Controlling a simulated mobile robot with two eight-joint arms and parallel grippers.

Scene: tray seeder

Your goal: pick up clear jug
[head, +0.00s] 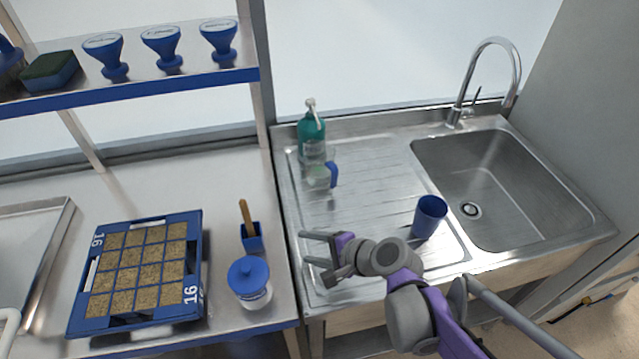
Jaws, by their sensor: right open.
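The clear jug (317,174) stands on the ribbed drainboard, just in front of a green soap bottle (311,131). It is see-through and hard to make out, with a blue handle on its right side. My right gripper (308,247) is open and empty over the front left of the drainboard, nearer to me than the jug and apart from it. Its fingers point left. My left gripper is out of view.
A blue cup (430,217) stands on the drainboard right of my gripper, near the sink basin (520,190) and tap (486,75). On the left bench are a white jar with blue lid (249,279), a blue holder (251,238) and a seed tray (193,240).

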